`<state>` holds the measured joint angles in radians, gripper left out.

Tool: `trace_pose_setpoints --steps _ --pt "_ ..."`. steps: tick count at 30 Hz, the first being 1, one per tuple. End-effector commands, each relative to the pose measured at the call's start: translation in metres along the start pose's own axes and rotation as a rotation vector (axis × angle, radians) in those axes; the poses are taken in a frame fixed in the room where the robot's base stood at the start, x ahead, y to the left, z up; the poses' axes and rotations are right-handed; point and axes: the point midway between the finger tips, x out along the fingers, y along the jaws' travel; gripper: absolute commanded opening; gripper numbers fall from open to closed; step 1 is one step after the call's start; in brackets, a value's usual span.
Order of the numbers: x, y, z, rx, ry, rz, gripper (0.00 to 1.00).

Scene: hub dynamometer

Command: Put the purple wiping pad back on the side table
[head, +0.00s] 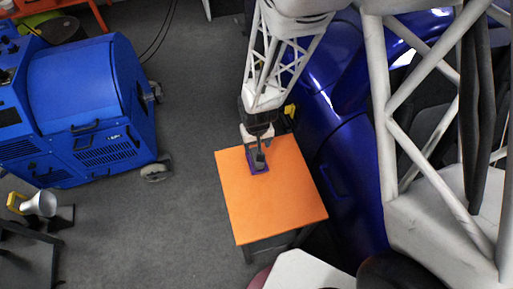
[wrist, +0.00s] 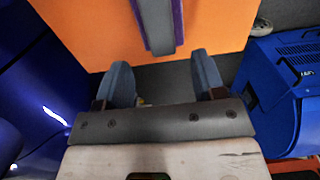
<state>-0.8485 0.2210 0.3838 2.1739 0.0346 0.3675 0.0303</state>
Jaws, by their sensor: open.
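The purple wiping pad (head: 265,170) lies on the orange side table (head: 275,205), near the table's far edge in the head view. A grey strip, probably its handle, runs along its top. In the wrist view the pad (wrist: 179,22) is at the top centre, against the orange tabletop (wrist: 225,25). My gripper (wrist: 163,75) is open, its two fingers apart with nothing between them. In the head view my gripper (head: 257,150) is over the far edge of the table, right by the pad and partly covering it.
A dark blue car (head: 345,150) stands close on the table's right. A blue machine (head: 90,105) on wheels stands to the left, with grey floor (head: 190,150) between. A white surface (head: 310,272) is at the bottom. The rest of the tabletop is clear.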

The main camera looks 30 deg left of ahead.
Motion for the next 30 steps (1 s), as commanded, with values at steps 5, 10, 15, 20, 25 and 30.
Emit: trace_pose_setpoints --steps 5,10,15,20,25,30 --pt "-0.021 0.0 0.0 0.0 0.002 0.0 0.63" --pt "-0.035 0.0 0.0 0.0 0.001 0.0 0.63" --pt "-0.041 0.0 0.0 0.0 0.0 0.0 0.63" --pt "-0.043 0.0 0.0 0.0 -0.001 0.0 0.63" --pt "-0.043 0.0 0.0 0.0 -0.001 0.0 0.63" --pt "-0.043 0.0 0.0 0.0 -0.001 0.0 0.63"
